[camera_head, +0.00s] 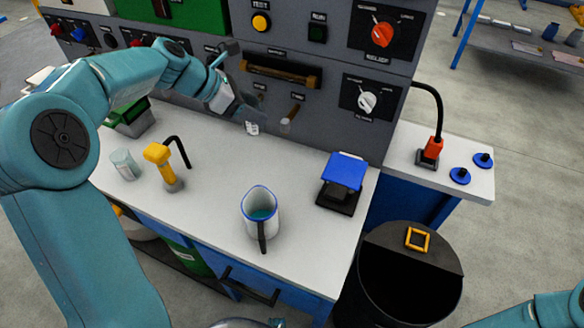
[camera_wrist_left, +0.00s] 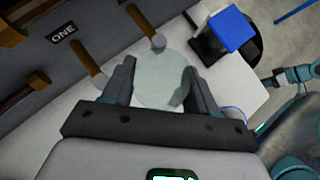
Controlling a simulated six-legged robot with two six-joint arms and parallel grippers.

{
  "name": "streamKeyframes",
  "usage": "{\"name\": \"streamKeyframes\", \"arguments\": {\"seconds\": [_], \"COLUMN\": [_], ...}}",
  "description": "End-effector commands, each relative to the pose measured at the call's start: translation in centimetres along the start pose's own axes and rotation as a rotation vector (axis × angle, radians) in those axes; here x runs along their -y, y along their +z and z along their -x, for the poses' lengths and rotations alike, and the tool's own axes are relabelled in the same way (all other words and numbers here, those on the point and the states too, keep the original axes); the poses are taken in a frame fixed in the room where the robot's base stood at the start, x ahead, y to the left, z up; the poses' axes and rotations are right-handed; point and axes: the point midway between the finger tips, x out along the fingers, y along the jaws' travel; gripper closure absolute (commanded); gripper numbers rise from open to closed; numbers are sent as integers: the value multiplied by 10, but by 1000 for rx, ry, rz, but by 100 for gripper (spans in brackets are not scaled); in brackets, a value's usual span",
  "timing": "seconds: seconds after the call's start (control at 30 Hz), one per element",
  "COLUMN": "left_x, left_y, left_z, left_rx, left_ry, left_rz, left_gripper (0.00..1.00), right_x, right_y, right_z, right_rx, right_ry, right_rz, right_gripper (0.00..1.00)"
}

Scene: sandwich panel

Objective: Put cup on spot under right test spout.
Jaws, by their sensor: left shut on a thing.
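My left gripper (camera_head: 238,110) is at the front of the grey panel, above the back of the white counter. In the left wrist view its two fingers (camera_wrist_left: 161,88) are shut on a clear cup (camera_wrist_left: 160,82). The right test spout (camera_wrist_left: 157,43) shows just beyond the cup's far rim, close to it; I cannot tell if they touch. In the head view this spout (camera_head: 293,109) hangs from the panel, right of my gripper. The spot under it cannot be made out. Of my right arm only a teal part (camera_head: 553,310) shows at the lower right; its jaws are unclear.
A second clear cup (camera_head: 124,164) stands at the counter's left, beside a yellow-topped tap (camera_head: 160,160). A white jug (camera_head: 259,205) with a blue rim stands near the front edge. A blue-topped device (camera_head: 344,172) is to the right. A black bin (camera_head: 405,290) stands beyond the counter.

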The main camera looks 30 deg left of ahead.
Motion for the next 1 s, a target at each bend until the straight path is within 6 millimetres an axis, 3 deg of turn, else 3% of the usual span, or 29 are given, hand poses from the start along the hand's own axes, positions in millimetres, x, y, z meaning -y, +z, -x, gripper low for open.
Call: {"name": "streamKeyframes", "arguments": {"seconds": [0.17,0.4,0.67,0.7,0.8,1.0], "left_x": [-1,0,1,1,2,1], "left_y": [-20,-67,-106,-92,-80,-68], "left_z": [-17,-65,-108,-111,-122,-134], "left_rx": [-2,-2,-2,0,0,0], "left_ry": [-4,-4,-4,-4,-4,-2], "left_rz": [3,5,2,-5,-4,-2], "left_gripper": [77,77,77,77,77,77], "right_x": [-4,-10,-15,-13,-12,-12], "right_y": [0,-1,-1,-1,-1,-1], "right_z": [-12,-27,-40,-36,-35,-34], "right_rx": [0,0,0,0,0,0], "right_ry": [0,0,0,0,0,0], "right_rz": [0,0,0,0,0,0], "right_gripper": [57,57,57,57,57,57]}}
